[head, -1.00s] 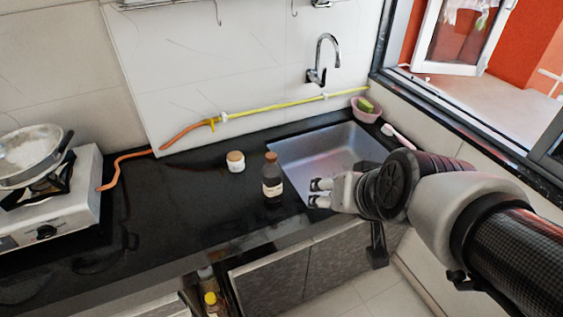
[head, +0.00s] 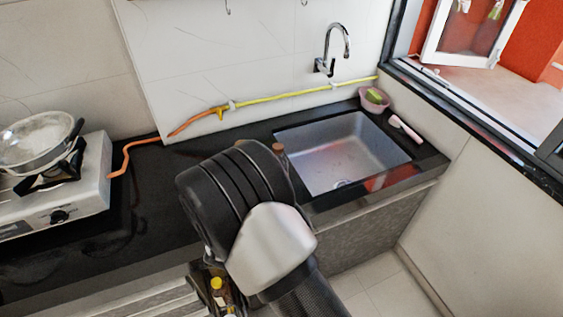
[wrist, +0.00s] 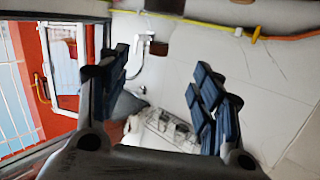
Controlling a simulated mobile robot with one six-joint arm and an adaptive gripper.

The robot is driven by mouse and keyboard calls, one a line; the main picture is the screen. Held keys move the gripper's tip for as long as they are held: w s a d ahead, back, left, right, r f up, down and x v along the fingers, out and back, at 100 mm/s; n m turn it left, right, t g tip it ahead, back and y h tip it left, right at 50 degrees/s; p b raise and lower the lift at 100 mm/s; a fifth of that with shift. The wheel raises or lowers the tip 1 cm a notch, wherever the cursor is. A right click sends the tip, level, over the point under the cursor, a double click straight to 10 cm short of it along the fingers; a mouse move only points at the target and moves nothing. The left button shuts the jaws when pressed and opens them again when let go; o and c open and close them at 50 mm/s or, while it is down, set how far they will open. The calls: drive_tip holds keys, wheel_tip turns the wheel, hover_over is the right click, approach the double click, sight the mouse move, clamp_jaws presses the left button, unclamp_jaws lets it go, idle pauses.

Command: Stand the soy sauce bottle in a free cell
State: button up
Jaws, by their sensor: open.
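The dark soy sauce bottle is mostly hidden behind my arm in the head view; only what looks like its brown cap (head: 279,149) shows, beside the sink's left edge. My gripper (wrist: 160,75) is open in the wrist view, with dark fingers wide apart and no object held between them. The arm hides the gripper in the head view, so its distance from the bottle cannot be told. A yellow-capped bottle (head: 217,288) stands in a low opening below the counter front. Cell dividers there cannot be made out, nor which cells are free.
The sink (head: 340,150) lies right of the cap, with a faucet (head: 331,50) behind it. A pink bowl (head: 374,100) stands at its back corner. A stove (head: 70,190) with a pan (head: 38,142) is at left. Dark counter between stove and arm is clear.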

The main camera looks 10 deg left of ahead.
sight(278, 151)
drive_tip(key=shift+t+h, duration=0.5)
drive_tip(key=shift+t, duration=0.3)
drive_tip(key=w+b, duration=0.1)
drive_tip(key=w, duration=0.3)
drive_tip(key=w+f+b, duration=0.1)
drive_tip(key=w+b, duration=0.1)
drive_tip(key=w, duration=0.3)
drive_tip(key=w+f+b, duration=0.1)
drive_tip(key=w, duration=0.4)
drive_tip(key=shift+w+d+f, duration=0.15)
drive_tip(key=shift+d, duration=0.2)
drive_tip(key=shift+c, duration=0.4)
clamp_jaws()
